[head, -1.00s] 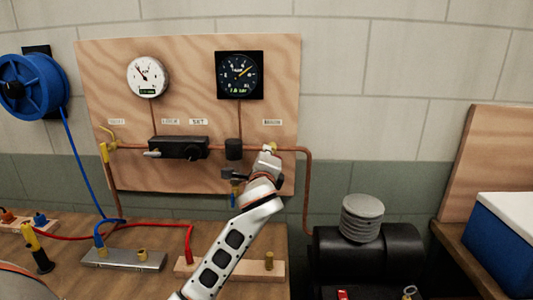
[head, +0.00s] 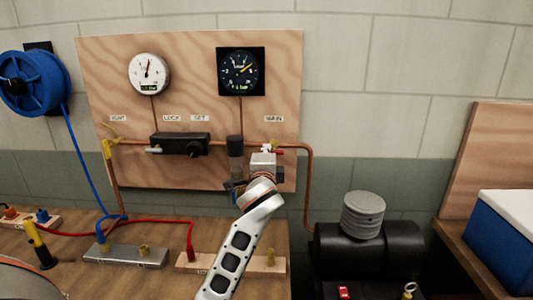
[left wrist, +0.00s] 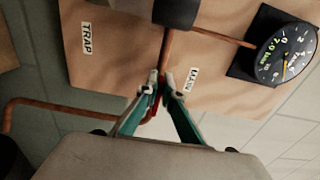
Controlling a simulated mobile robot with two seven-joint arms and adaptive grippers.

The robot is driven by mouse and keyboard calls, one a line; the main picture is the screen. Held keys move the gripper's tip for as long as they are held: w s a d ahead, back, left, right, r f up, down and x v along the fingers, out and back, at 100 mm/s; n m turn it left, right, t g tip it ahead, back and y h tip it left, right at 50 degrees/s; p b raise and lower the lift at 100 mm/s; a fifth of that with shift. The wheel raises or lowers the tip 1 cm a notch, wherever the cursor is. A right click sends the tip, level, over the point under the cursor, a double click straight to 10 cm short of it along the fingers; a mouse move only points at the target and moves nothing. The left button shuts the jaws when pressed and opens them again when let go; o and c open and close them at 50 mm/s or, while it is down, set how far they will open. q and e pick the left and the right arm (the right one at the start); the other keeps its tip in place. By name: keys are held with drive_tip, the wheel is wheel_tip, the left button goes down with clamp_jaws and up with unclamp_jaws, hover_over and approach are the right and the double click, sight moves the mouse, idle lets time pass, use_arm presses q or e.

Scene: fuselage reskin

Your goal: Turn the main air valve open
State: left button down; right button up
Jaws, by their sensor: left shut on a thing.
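The main air valve (head: 268,147) sits on the copper pipe below the MAIN label at the right of the wooden panel (head: 200,80). Its red handle (head: 280,151) shows just right of my left gripper (head: 265,155). In the left wrist view, the teal fingers of my left gripper (left wrist: 160,82) close in on the valve by the MAIN label, with red of the handle (left wrist: 153,106) between them. The gripper is shut on the handle; the fingers and wrist hide most of the valve. My right gripper is not in view.
A white gauge (head: 149,73) and a black gauge (head: 241,71) are on the panel. A black regulator block (head: 180,145) and a dark trap bowl (head: 235,146) are left of the valve. A copper pipe (head: 309,190) runs down to a black tank (head: 370,247).

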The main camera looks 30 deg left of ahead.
use_arm(q)
drive_tip(key=shift+f, duration=0.15)
drive_tip(key=c, duration=2.2)
unclamp_jaws()
drive_tip(key=shift+s+d, duration=0.1)
drive_tip(key=v, duration=1.2)
